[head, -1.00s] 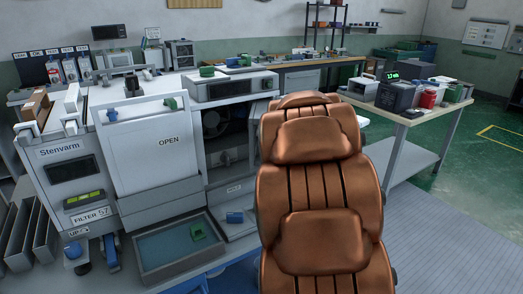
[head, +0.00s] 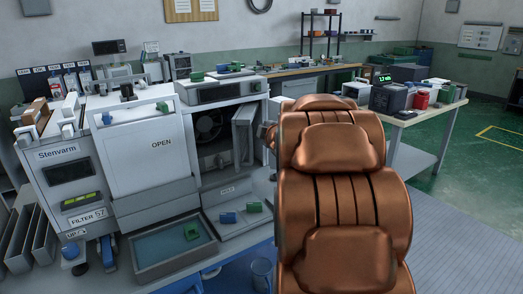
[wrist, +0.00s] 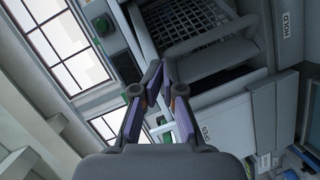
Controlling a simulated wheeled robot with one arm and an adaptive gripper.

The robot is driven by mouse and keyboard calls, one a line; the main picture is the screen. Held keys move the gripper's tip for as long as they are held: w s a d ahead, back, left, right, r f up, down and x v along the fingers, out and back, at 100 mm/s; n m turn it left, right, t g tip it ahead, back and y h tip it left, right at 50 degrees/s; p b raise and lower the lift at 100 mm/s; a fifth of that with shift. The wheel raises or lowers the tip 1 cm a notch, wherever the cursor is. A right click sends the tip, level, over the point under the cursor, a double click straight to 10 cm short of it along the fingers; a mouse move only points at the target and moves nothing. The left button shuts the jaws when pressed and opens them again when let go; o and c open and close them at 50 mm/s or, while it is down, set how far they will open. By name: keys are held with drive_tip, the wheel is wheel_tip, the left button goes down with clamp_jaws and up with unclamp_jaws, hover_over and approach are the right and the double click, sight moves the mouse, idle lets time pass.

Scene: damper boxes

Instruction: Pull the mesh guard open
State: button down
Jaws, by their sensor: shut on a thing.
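The mesh guard (head: 243,135) shows in the head view as a grey framed panel standing out from the right side of the dark fan chamber (head: 207,130). In the wrist view its dark mesh (wrist: 188,20) lies beyond a grey bar-shaped handle (wrist: 213,39). My gripper (wrist: 156,84) is at the near end of this handle, its purple-padded fingers closed together on it. The exact contact between the fingertips is hard to see. In the head view my copper-coloured arm hides most of the gripper.
A white panel marked OPEN (head: 150,150) stands left of the chamber. A clear cup (head: 261,274) stands near my arm. A loaded side table (head: 425,125) is at right.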

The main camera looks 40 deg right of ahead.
sight(249, 132)
wheel_tip(249, 132, down, 5)
drive_tip(key=w+b, duration=0.1)
drive_tip(key=w, duration=0.2)
drive_tip(key=shift+s+a+f+n+t+b, duration=1.3)
drive_tip(key=shift+s+f+n+b, duration=0.85)
drive_tip(key=shift+s, duration=0.75)
drive_tip(key=x, duration=0.9)
drive_tip(key=shift+w+y+p, duration=0.3)
drive_tip(key=shift+w+p, duration=0.05)
drive_tip(key=shift+w, duration=0.05)
drive_tip(key=shift+d, duration=0.1)
drive_tip(key=shift+s+d, duration=0.2)
drive_tip(key=shift+d, duration=0.1)
